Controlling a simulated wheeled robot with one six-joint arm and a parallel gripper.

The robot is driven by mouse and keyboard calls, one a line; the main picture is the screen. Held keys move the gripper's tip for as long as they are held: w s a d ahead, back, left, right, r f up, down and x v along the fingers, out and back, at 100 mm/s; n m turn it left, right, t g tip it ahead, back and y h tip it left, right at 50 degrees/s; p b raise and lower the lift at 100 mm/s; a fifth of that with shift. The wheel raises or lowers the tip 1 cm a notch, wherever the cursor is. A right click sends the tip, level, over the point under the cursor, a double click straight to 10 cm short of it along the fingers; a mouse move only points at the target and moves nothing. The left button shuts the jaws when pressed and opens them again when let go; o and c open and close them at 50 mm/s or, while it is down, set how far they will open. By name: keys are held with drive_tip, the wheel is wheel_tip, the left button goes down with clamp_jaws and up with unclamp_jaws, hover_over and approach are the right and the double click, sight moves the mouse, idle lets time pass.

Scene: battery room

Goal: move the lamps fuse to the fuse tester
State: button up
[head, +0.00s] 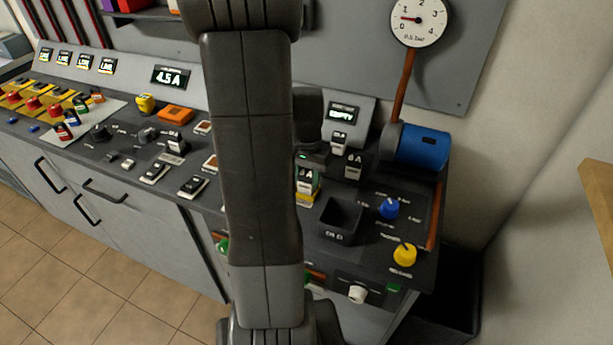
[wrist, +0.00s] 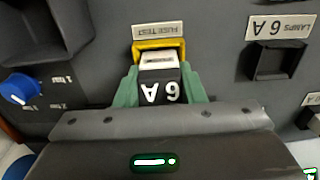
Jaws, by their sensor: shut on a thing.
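The fuse, a dark block with a pale top and "6 A" on its face, sits between the green fingers of my gripper (wrist: 160,86) in the wrist view. My gripper is shut on this fuse (wrist: 162,93). The fuse tester (wrist: 159,43), a yellow-edged holder below a "FUSE TEST" label, is right at the fuse's far end; I cannot tell whether the fuse is fully seated. The lamps socket (wrist: 273,63), labelled "LAMPS 6 A", looks empty. In the head view the fuse (head: 305,181) shows beside my arm, which hides much of the gripper.
A display (head: 343,113) reads "EMPTY". Other fuses (head: 353,165) stand just right of the gripper. An open black bin (head: 340,220), a blue knob (head: 389,208) and a yellow knob (head: 404,254) are nearby. A blue cylinder (head: 422,148) lies at the back right.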

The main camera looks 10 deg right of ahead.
sight(307, 173)
drive_tip(key=shift+f, duration=0.3)
drive_tip(key=o, duration=0.7)
drive_tip(key=shift+o, duration=0.2)
drive_tip(key=shift+r+p, duration=4.15)
drive_tip(key=shift+r, duration=1.4)
drive_tip(key=shift+f, duration=0.15)
wheel_tip(307, 173, down, 9)
drive_tip(key=b, duration=0.7)
